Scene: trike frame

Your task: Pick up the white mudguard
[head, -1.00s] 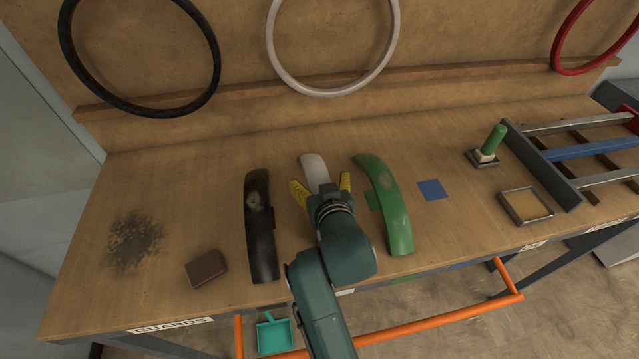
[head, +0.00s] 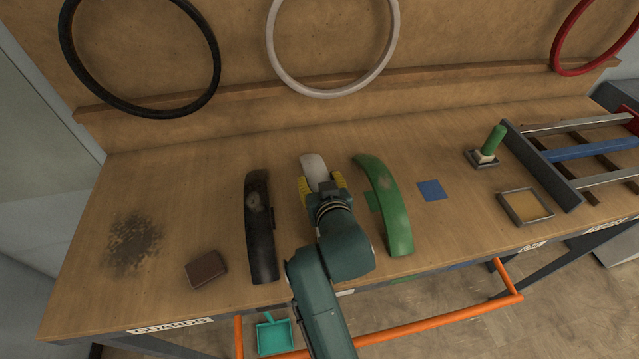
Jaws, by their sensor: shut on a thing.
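The white mudguard (head: 313,166) lies on the wooden workbench between a black mudguard and a green mudguard. Its far end shows; the rest is hidden under my gripper and arm. My gripper (head: 321,186), with yellow fingers, is shut on the white mudguard, one finger on each side of it. I cannot see clearly whether the mudguard is raised off the bench.
The black mudguard (head: 260,230) lies close on the left and the green mudguard (head: 391,205) close on the right. A brown block (head: 206,269) sits at the front left. A blue square (head: 432,190), a green-handled tool (head: 491,143) and a shallow tray (head: 525,206) are on the right.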

